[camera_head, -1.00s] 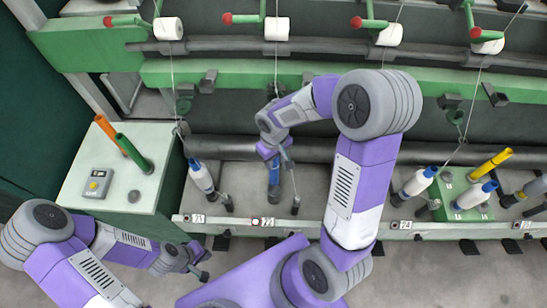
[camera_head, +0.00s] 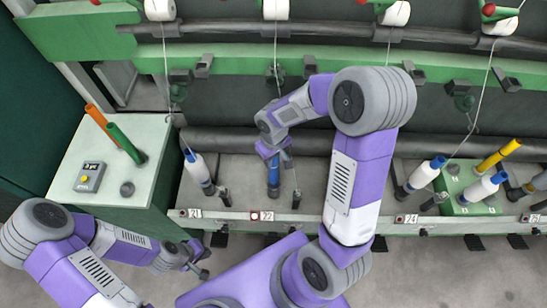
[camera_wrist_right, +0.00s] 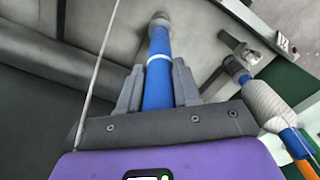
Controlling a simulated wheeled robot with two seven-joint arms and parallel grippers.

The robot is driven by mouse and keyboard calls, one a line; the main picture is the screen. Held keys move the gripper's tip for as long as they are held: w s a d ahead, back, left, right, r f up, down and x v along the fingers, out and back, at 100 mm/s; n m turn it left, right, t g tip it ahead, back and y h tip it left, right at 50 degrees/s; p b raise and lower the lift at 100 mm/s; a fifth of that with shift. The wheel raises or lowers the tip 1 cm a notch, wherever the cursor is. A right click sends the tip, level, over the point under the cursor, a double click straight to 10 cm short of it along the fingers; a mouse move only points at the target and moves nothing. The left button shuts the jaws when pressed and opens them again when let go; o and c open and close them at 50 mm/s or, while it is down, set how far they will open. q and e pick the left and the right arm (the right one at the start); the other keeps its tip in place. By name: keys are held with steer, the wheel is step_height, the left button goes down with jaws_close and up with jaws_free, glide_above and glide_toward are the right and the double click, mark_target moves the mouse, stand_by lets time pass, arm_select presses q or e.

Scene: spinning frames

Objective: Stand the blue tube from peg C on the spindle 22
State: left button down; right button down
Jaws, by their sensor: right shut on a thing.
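The blue tube (camera_head: 273,177) stands nearly upright behind the label 22 (camera_head: 267,216). My right gripper (camera_head: 273,153) is shut on its upper part. In the right wrist view the blue tube (camera_wrist_right: 159,70) lies between both fingers, with a pale ring around it. Its far end meets a round grey spindle base (camera_wrist_right: 160,19); the spindle inside is hidden, so I cannot tell how fully it is seated. My left gripper (camera_head: 200,264) hangs empty at the lower left, fingers apart, away from the tube.
A box (camera_head: 150,190) at the left carries an orange tube (camera_head: 99,117), a green tube (camera_head: 126,143) and a bare dark peg (camera_head: 127,188). A wound bobbin (camera_head: 198,170) stands at 21. A thread (camera_head: 277,50) hangs behind the tube. More bobbins (camera_head: 424,175) stand at the right.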

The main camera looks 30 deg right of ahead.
steer(key=shift+f, duration=0.45)
steer(key=shift+f+b, duration=0.3)
steer(key=shift+b, duration=0.25)
steer(key=shift+s, duration=0.1)
steer(key=c, duration=0.7)
jaws_free()
step_height(320, 180, up, 8)
steer(key=shift+f+p, duration=0.15)
steer(key=shift+p, duration=0.85)
steer(key=shift+f, duration=0.1)
